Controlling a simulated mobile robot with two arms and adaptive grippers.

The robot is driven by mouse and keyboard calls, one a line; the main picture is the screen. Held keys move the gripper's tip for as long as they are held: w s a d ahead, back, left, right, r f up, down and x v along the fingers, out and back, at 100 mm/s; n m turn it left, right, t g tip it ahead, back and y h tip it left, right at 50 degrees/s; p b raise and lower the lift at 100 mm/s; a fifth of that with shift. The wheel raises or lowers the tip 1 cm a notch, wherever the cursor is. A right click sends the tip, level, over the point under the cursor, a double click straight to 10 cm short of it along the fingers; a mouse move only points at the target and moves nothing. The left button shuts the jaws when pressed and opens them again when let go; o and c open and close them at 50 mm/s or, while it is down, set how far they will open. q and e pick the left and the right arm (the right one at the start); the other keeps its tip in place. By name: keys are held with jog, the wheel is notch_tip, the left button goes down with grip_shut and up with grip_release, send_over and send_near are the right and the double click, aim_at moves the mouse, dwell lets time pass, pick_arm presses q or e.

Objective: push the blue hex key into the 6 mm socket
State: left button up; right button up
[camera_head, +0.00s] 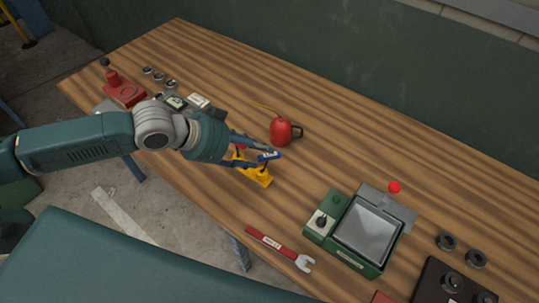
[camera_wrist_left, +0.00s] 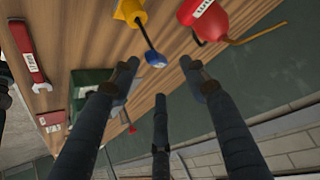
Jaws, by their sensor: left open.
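The blue hex key (camera_head: 269,156) shows a blue labelled head just by the fingers of my left gripper (camera_head: 256,153). In the left wrist view a dark shaft joins the blue head (camera_wrist_left: 155,58) to a yellow holder (camera_wrist_left: 128,11). The yellow holder (camera_head: 259,178) rests on the table below the gripper. My left gripper (camera_wrist_left: 163,88) has its fingers spread, with the blue head beyond them and nothing between them. A small red part shows behind the fingers. I cannot make out the 6 mm socket. My right gripper is not in view.
A red oil can (camera_head: 281,131) stands close behind the gripper. A red wrench (camera_head: 278,247) lies at the front edge. A green box with a grey tray (camera_head: 369,230) stands to the right. Labelled grey blocks (camera_head: 197,101) are behind the arm. The back right table is clear.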

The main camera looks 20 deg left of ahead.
aim_at(266, 157)
pick_arm(q)
jog(key=shift+w+d+f, duration=0.3)
jog(key=shift+d, duration=0.05)
jog(key=shift+w+d+f, duration=0.15)
jog(key=shift+f, duration=0.05)
jog(key=x, duration=0.1)
jog(key=p+x, duration=0.2)
jog(key=x, duration=0.1)
jog(key=shift+s+f, duration=0.3)
jog(key=shift+s, duration=0.1)
jog(key=shift+w+d+f, duration=0.25)
jog(key=shift+f, duration=0.1)
jog(key=shift+c, duration=0.6)
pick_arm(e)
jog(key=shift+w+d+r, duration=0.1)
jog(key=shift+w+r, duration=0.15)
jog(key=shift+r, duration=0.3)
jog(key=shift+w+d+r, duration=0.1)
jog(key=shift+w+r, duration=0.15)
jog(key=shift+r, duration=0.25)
pick_arm(q)
grip_shut()
